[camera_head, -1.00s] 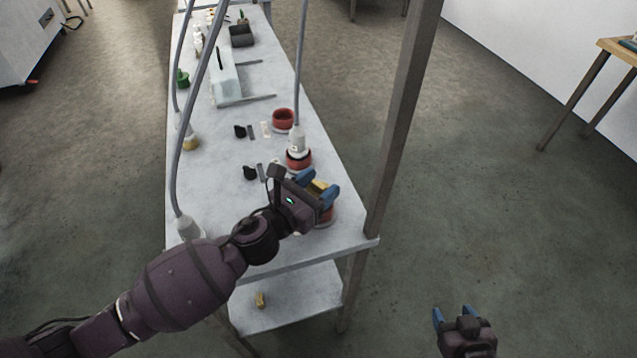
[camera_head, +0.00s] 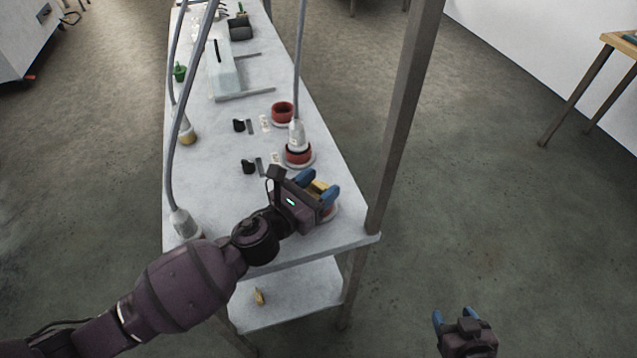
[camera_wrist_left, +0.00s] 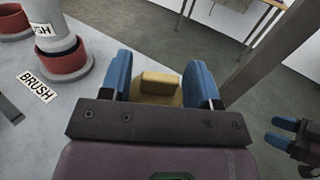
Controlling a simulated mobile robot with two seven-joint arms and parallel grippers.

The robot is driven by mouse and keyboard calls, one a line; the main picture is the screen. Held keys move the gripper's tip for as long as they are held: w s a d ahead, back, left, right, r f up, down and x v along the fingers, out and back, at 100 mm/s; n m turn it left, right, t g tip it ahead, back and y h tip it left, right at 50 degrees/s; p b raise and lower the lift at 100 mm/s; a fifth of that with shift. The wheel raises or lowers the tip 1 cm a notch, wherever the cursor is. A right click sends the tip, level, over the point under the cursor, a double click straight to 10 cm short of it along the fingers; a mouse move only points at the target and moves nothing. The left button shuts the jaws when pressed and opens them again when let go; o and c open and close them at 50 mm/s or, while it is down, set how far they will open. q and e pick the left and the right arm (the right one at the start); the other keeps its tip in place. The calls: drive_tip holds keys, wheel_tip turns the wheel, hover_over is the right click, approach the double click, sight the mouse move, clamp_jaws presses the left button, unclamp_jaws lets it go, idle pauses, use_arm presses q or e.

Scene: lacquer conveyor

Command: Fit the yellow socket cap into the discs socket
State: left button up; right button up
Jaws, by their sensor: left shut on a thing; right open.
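My left gripper (camera_head: 317,186) is shut on the yellow socket cap (camera_head: 318,187) at the table's near right corner. In the left wrist view the cap (camera_wrist_left: 160,84) shows as a yellow block on a wider round base between the blue fingers. A red-and-grey socket (camera_head: 331,213) shows only as an edge beside and below the gripper; the rest is hidden. I cannot read its label or tell whether the cap touches it. My right gripper (camera_head: 450,315) is open and empty over the floor, right of the table.
The red BRUSH socket (camera_head: 298,158) holds a white piece with a hose; another red socket (camera_head: 282,112) lies beyond it. A metal post (camera_head: 400,120) rises at the table's right edge. Black items (camera_head: 249,167) lie left of the sockets. A small yellow piece (camera_head: 259,296) lies on the lower shelf.

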use_arm(q)
drive_tip(key=shift+f, duration=0.3)
use_arm(e)
drive_tip(key=shift+f, duration=0.35)
use_arm(q)
drive_tip(key=shift+f+b, duration=0.4)
drive_tip(key=shift+b, duration=0.05)
use_arm(e)
drive_tip(key=shift+w+f, duration=0.15)
drive_tip(key=shift+w, duration=0.1)
use_arm(q)
drive_tip(key=o, duration=1)
drive_tip(key=shift+a, duration=0.1)
drive_tip(key=v, duration=0.9)
drive_tip(key=shift+s+a, duration=0.2)
drive_tip(key=shift+s, duration=0.1)
drive_tip(key=shift+s+a, duration=0.35)
use_arm(e)
drive_tip(key=shift+w+a+r, duration=0.1)
drive_tip(key=shift+w+r, duration=0.05)
drive_tip(key=shift+r, duration=0.1)
